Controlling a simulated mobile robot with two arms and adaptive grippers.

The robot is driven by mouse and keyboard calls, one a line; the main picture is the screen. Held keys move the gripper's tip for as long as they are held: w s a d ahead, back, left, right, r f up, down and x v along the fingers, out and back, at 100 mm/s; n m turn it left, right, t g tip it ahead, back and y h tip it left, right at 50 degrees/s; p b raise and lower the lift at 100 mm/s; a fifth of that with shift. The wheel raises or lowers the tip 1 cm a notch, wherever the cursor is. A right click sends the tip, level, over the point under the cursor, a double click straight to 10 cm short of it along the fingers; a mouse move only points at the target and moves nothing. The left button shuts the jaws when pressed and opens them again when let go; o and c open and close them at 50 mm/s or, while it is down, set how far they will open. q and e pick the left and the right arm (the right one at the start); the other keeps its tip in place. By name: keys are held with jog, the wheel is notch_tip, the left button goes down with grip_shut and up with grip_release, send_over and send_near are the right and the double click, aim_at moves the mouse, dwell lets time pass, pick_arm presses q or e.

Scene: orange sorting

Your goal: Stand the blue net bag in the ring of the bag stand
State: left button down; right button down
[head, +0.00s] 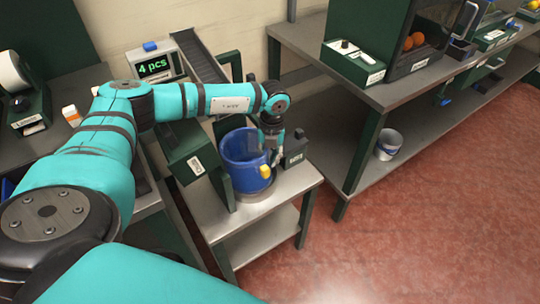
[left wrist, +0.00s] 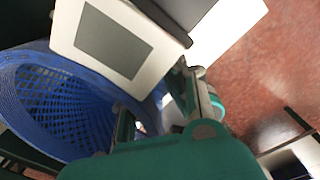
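The blue net bag (head: 240,150) stands upright, mouth up, on the small metal table in the head view. A yellow tag (head: 265,171) shows on its front. Its mesh (left wrist: 60,105) fills the left of the left wrist view. A round metal base (head: 258,194) shows under the bag; whether the ring goes around the bag is hard to see. My left gripper (head: 272,150) is at the bag's right rim. In the left wrist view its fingers (left wrist: 158,105) are apart, with blue rim showing between them. My right gripper is out of view.
A small dark box (head: 294,148) stands close right of the gripper. A scale display (head: 154,66) and a sloping conveyor (head: 200,55) are behind. A workbench (head: 400,88) stands at the right, with a metal bucket (head: 389,143) on its lower shelf. The red floor is clear.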

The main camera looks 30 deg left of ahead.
pick_arm(q)
jog(key=c, duration=1.4)
grip_release()
jog(key=shift+r+p, duration=3.55)
jog(key=shift+r, duration=1)
jog(key=shift+f, duration=0.15)
